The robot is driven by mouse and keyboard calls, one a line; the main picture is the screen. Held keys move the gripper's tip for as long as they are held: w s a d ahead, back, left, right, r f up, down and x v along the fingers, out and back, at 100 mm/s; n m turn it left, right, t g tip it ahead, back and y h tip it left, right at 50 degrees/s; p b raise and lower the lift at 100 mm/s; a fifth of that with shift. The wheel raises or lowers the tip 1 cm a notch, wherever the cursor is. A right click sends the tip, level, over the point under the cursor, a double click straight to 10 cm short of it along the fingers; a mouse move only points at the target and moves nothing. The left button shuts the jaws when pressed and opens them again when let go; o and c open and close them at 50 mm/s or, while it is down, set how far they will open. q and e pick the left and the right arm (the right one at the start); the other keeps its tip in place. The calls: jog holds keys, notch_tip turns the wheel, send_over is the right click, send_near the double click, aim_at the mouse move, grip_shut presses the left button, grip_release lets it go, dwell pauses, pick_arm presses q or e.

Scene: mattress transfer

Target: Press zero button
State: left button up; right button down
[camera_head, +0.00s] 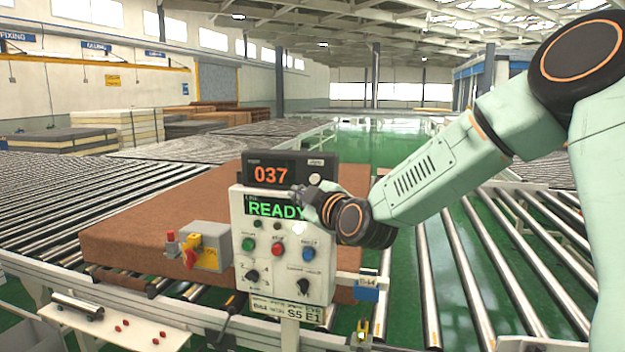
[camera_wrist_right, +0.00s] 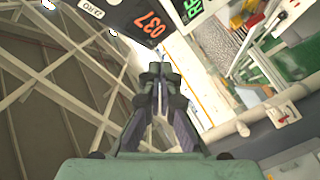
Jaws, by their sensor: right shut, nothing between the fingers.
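The black display box (camera_head: 262,181) shows 037 in orange digits. A round white button (camera_head: 315,179) sits at its right end, below a small pale label; I take it as the zero button. In the right wrist view the display box (camera_wrist_right: 128,18) is at the top, with a ZERO label and a small white spot near the fingertips. My right gripper (camera_head: 298,193) is shut and empty, in front of the lower right part of the display box, just below and left of the button. I cannot tell any contact. My left gripper is out of view.
Below the box, a white control panel (camera_head: 262,287) has a green READY screen (camera_head: 262,208), coloured buttons and knobs. A grey box with a red switch (camera_head: 205,246) stands left. A brown mattress (camera_head: 130,235) lies behind on the rollers. Metal roller conveyors (camera_head: 480,270) extend right.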

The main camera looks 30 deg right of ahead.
aim_at(314, 184)
jog(key=w+d+b, duration=0.1)
jog(key=w+d, duration=0.3)
jog(key=d, duration=0.1)
jog(key=w+d+b, duration=0.1)
jog(key=w+d, duration=0.1)
jog(key=shift+d+f+b, duration=0.25)
jog(key=shift+d+b, duration=0.05)
jog(key=shift+s+a+r, duration=0.1)
jog(key=shift+a+r, duration=0.05)
jog(key=shift+a, duration=0.1)
jog(key=shift+w, duration=0.2)
jog(key=shift+d, duration=0.25)
